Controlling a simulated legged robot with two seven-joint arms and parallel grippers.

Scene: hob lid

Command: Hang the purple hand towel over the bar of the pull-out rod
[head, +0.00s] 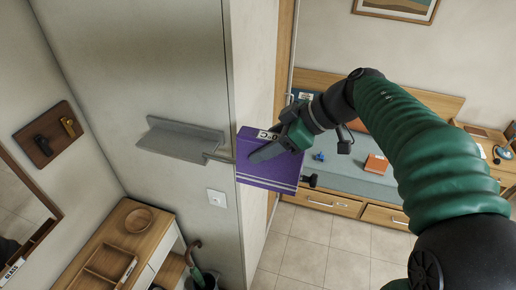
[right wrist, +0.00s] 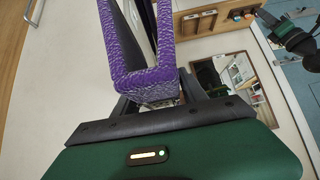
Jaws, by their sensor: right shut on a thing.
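The purple hand towel (head: 266,181) with pale stripes hangs beside the corner of the tall grey panel in the head view. My right gripper (head: 268,148) is shut on its upper part. In the right wrist view the towel (right wrist: 152,82) forms an open folded loop, its near end between the jaws. The pull-out rod (head: 220,159) shows as a thin bar beside the grey shelf, ending at the towel's left edge. I cannot tell whether the bar is inside the fold. My left gripper (right wrist: 272,20) seems to show at the upper right of the wrist view; its jaws are unclear.
A grey shelf (head: 180,138) juts from the panel left of the towel. A white socket (head: 216,198) is below it. A wooden console with a bowl (head: 138,220) stands lower left. A bench with an orange book (head: 376,164) is behind; the tiled floor is clear.

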